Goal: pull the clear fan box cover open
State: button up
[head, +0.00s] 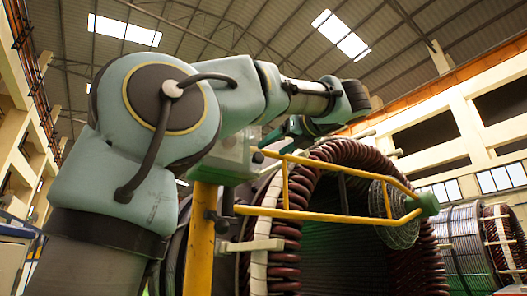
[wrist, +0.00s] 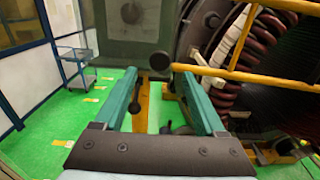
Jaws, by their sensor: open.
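The fan box (head: 232,155) is a pale grey-green case on a yellow post in the head view, partly hidden behind my arm. In the wrist view its front face (wrist: 108,42) fills the top centre, with a framed panel and round dark fittings. I cannot clearly make out the clear cover's edges. A black round knob (wrist: 160,61) sticks out at the box's lower right. My gripper (wrist: 158,78) is open and empty, its two teal fingers spread apart. The knob appears between and just beyond the fingertips; I cannot tell the remaining depth. In the head view my gripper (head: 293,128) is partly hidden.
A yellow rail (head: 330,215) runs in front of the large stator with its dark red coils (head: 340,150). The rail also crosses the upper right of the wrist view (wrist: 262,75). A grey cart (wrist: 77,65) stands at left on open green floor (wrist: 50,125).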

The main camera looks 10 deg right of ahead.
aim_at(260, 156)
jog(key=p+x, duration=0.1)
jog(key=x, duration=0.3)
jog(key=shift+w+a+r, duration=0.15)
jog(key=shift+w, duration=0.1)
jog(key=shift+w+a+p, duration=0.3)
jog(key=shift+w+p, duration=0.1)
jog(key=shift+w, duration=0.25)
jog(key=shift+c, duration=0.2)
grip_shut()
dwell(0.5)
